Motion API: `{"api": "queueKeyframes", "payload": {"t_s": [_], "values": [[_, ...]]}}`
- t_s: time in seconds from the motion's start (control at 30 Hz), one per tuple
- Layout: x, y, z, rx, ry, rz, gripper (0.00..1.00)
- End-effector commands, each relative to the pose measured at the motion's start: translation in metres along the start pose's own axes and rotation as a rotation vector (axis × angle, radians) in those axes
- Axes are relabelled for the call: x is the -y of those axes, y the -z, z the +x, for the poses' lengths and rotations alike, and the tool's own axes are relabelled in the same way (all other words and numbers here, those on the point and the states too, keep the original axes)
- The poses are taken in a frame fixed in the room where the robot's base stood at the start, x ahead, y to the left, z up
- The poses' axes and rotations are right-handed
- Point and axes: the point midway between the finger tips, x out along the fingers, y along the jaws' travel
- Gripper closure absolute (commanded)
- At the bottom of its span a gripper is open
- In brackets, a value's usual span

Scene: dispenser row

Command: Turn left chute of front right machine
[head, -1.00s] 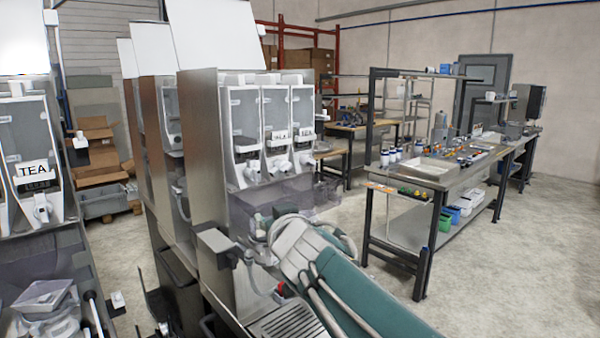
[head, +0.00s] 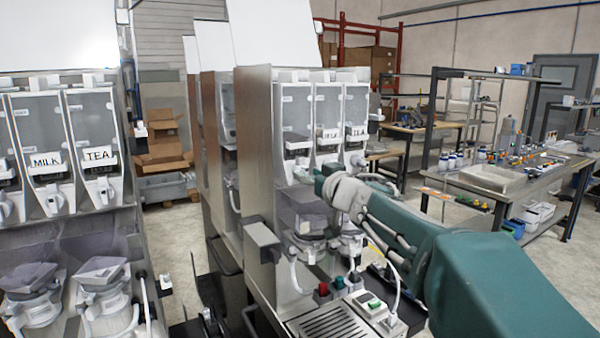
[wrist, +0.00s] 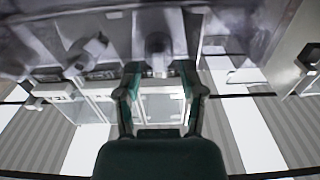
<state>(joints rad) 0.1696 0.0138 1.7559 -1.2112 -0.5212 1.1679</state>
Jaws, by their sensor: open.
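The front right machine (head: 252,170) is a steel-sided dispenser with three clear canisters; the middle and right ones bear labels, the right reading TEA. Its left chute (head: 302,174) is a pale spout below the unlabelled left canister (head: 296,110). My gripper (head: 322,183) is at this chute, partly hidden behind my arm. The wrist view looks upside down. There my open gripper (wrist: 158,72) has a green finger on each side of the grey-white chute (wrist: 158,48). I cannot tell if the fingers touch it. The neighbouring chute (wrist: 85,55) is off to the left.
A second machine (head: 70,180) with MILK and TEA labels stands at the left. Below my gripper are mixing bowls (head: 305,220), buttons (head: 323,289) and a drip grille (head: 330,325). A workbench (head: 490,180) stands at the right, with open floor before it.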

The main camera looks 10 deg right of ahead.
Motion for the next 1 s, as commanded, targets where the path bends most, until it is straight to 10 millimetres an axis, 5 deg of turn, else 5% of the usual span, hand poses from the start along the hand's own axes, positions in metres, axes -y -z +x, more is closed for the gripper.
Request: {"api": "queueKeyframes", "payload": {"t_s": [0.2, 0.5, 0.63, 1.0], "values": [[0.003, 0.0, 0.023, 0.001, 0.0, -0.003, 0.49], [0.003, 0.001, 0.025, 0.0, 0.0, -0.003, 0.49], [0.003, 0.001, 0.025, -0.001, 0.0, -0.003, 0.97], [0.003, 0.001, 0.025, 0.0, -0.001, -0.023, 0.99]]}}
